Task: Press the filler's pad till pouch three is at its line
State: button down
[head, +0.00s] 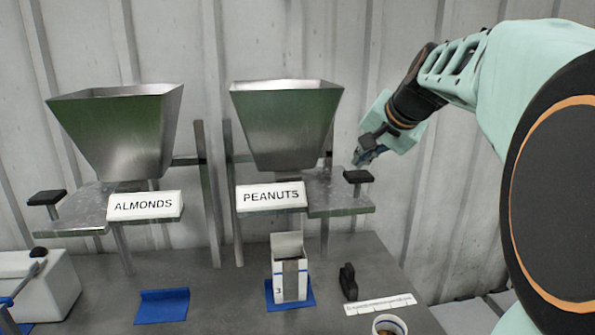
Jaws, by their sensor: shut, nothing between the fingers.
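The pouch marked 3 (281,282) is a white open-topped box standing upright under the PEANUTS filler (287,115). Its front has a dark strip, and blue marks show at its sides; I cannot make out the level inside. The filler's black pad (358,176) sits on a short post at the right end of the metal shelf. My gripper (363,158) is shut and empty, just above and behind the pad in the picture. I cannot tell whether it touches the pad.
The ALMONDS filler (118,125) with its own black pad (47,197) stands to the left. A bare blue mat (162,306), a black upright object (348,282), a ruler-like strip (380,305) and a cup (389,325) are on the table. A white box machine (45,290) is at far left.

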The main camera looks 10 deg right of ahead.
aim_at(360, 175)
jog(key=shift+r+p, duration=2)
jog(key=shift+r, duration=0.55)
